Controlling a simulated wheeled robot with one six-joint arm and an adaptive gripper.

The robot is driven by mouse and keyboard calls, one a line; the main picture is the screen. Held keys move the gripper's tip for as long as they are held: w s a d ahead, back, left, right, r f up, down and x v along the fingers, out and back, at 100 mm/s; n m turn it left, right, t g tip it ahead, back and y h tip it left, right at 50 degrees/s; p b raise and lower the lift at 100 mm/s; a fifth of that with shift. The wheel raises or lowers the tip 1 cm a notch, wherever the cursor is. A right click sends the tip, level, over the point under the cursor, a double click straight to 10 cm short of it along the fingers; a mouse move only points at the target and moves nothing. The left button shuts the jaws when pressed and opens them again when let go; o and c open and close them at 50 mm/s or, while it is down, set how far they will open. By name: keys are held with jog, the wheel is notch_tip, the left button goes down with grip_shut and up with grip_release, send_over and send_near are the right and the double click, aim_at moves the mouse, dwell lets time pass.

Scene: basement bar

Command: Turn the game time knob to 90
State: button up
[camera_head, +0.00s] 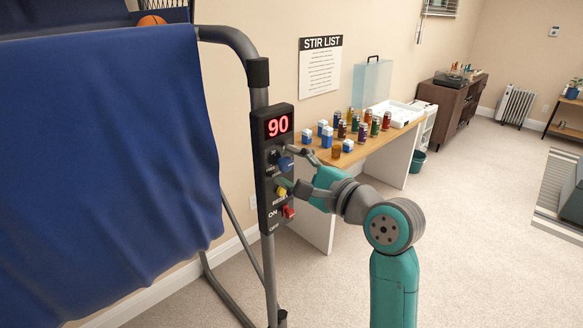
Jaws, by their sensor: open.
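A black control box (268,210) is fixed to the grey upright post of the arcade hoop frame. Its red display (277,126) reads 90. A yellow button (282,191) and a red ON/OFF switch (288,211) sit lower on the box. My gripper (292,170) is open, its fingers at the box's front, one near the blue knob and one near the yellow button. I cannot tell whether either finger touches the knob.
A blue cloth sheet (110,150) hangs from the frame (262,75) at left. Behind my gripper, a wooden-topped table (368,152) holds several jars and small boxes. A STIR LIST poster (320,70) hangs on the wall. Open carpet (470,230) lies at right.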

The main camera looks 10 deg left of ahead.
jog(key=shift+s+d, duration=0.1)
jog(key=v, duration=1.1)
jog(key=shift+s+d, duration=0.3)
